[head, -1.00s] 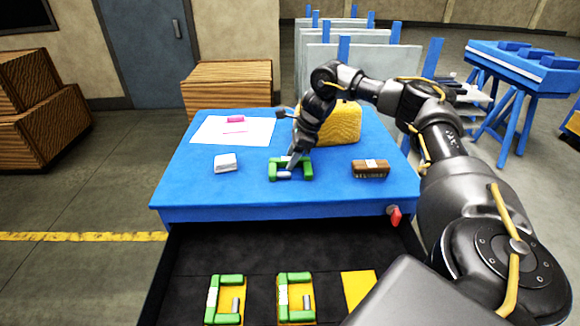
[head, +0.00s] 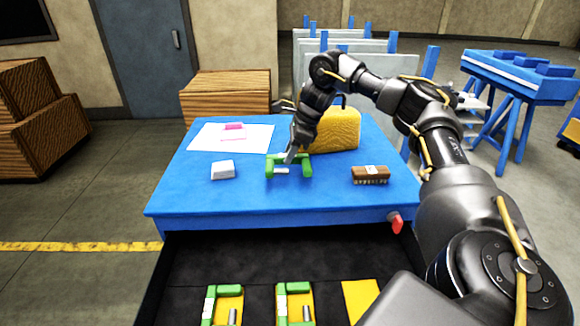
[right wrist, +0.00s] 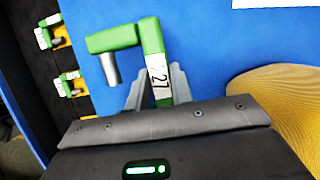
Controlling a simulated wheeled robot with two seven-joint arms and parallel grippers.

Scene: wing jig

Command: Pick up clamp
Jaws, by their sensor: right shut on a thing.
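The green clamp (head: 306,166) is at the middle of the blue table (head: 200,200), and my right gripper (head: 291,157) is shut on it. In the right wrist view the clamp (right wrist: 112,40) has a white label reading 27 on the bar between the fingers (right wrist: 158,90), and a grey screw hangs from its other arm. The clamp appears slightly raised from the table; the exact gap is hard to tell. Two more green clamps (head: 209,300) (head: 282,300) lie on yellow pads in the open black drawer (head: 250,255) in front. My left gripper is not in view.
A white block (head: 222,170) lies left of the clamp and a brown brush (head: 370,175) lies right. A yellow case (head: 335,130) stands behind my gripper. White paper with pink items (head: 232,130) lies at the back left. A bare yellow pad (head: 360,296) is in the drawer.

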